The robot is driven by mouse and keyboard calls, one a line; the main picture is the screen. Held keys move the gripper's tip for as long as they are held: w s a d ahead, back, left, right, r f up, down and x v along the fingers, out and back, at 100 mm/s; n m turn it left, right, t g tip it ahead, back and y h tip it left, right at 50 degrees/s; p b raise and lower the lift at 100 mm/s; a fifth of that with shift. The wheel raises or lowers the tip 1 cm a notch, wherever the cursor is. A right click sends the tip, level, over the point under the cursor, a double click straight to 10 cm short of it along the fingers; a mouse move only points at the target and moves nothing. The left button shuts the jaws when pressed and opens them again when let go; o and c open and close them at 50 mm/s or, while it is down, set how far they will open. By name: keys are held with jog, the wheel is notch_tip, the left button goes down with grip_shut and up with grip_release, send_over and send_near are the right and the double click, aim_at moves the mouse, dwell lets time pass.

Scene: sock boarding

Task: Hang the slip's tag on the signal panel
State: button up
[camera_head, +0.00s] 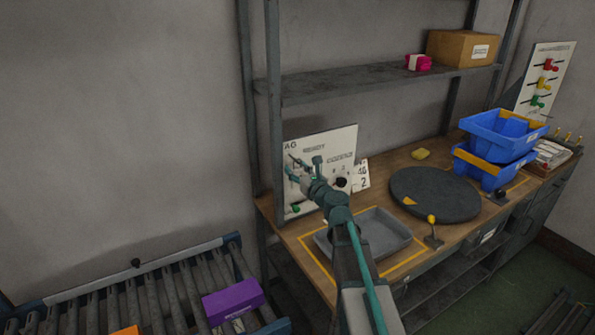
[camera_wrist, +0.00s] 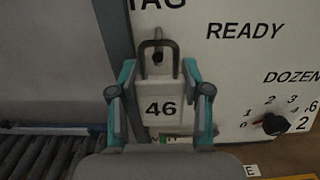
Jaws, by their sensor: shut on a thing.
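My gripper (camera_wrist: 160,110) is shut on a white tag marked 46 (camera_wrist: 160,82), one finger on each side. The tag is upright, with a dark metal loop at its top. It is in front of the white signal panel (camera_wrist: 225,65), below its TAG lettering. A small dark peg (camera_wrist: 157,31) shows within the loop's outline; I cannot tell whether the loop is around it. In the head view my gripper (camera_head: 302,172) is at the panel's left part and hides the tag. A white slip (camera_head: 361,175) reading 46 and 2 stands right of the panel (camera_head: 340,143).
The panel has a black DOZENS knob (camera_wrist: 272,124). A grey tray (camera_head: 388,222) lies on the bench below my arm. A dark round turntable (camera_head: 436,190) and blue bins (camera_head: 500,135) are to the right. A rack post (camera_head: 275,110) stands close left of the panel.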

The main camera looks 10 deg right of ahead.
jog(key=o, duration=1.2)
